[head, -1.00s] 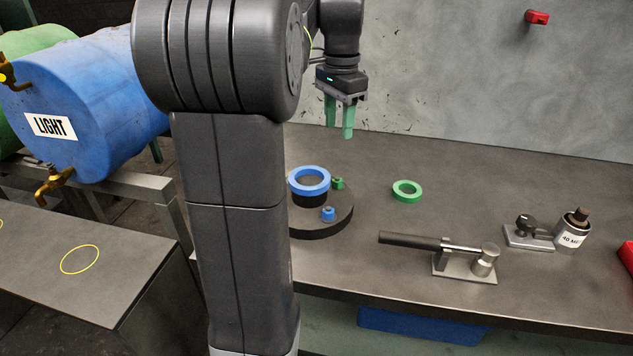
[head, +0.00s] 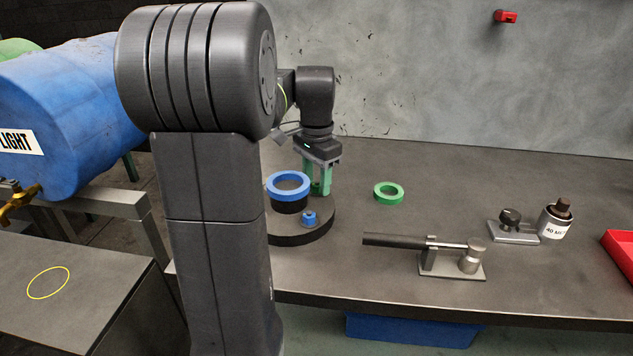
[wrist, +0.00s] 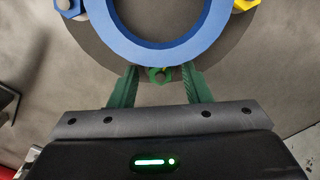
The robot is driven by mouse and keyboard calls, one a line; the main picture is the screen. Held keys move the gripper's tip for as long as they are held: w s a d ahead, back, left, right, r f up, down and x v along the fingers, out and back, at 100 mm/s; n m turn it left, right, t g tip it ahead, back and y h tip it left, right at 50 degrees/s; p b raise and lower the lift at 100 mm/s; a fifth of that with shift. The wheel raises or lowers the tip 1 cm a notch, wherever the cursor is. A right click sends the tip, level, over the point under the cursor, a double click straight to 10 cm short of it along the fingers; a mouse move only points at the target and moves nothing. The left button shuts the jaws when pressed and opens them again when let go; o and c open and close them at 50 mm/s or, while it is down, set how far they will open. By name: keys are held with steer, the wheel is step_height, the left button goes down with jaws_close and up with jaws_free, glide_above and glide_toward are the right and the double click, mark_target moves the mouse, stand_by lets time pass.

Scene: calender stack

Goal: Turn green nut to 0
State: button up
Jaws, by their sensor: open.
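The green nut (wrist: 160,76) sits on the dark round base (head: 318,226), beside the blue ring (head: 290,186) on its black hub. My gripper (wrist: 161,84) is open, with one green finger on each side of the green nut in the wrist view. A gap shows between each finger and the nut. In the head view my gripper (head: 317,178) points down at the back right of the base, and the fingers partly hide the nut. A blue nut (head: 309,218) stands at the front of the base. A yellow nut (wrist: 245,4) shows at the top right of the wrist view.
A loose green ring (head: 388,193) lies on the bench to the right. A black-handled tool (head: 425,245) lies in front of it. A clamp-like fixture (head: 513,228), a labelled bottle (head: 556,219) and a red tray (head: 622,257) stand farther right.

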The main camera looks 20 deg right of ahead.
mark_target(317, 184)
steer(key=shift+f, duration=0.15)
steer(key=shift+c, duration=0.4)
jaws_close()
steer(key=m+p, duration=0.1)
steer(key=p, duration=0.2)
steer(key=shift+r+m, duration=0.3)
steer(key=shift+m, duration=0.1)
steer(key=shift+f+m+p, duration=0.25)
steer(key=shift+m+p, duration=0.3)
steer(key=shift+m, duration=0.35)
steer(key=shift+o, duration=0.4)
jaws_free()
steer(key=shift+r, duration=0.1)
step_height(317, 184, up, 14)
steer(key=p, duration=0.2)
steer(key=shift+f, duration=0.2)
steer(key=shift+f, duration=0.1)
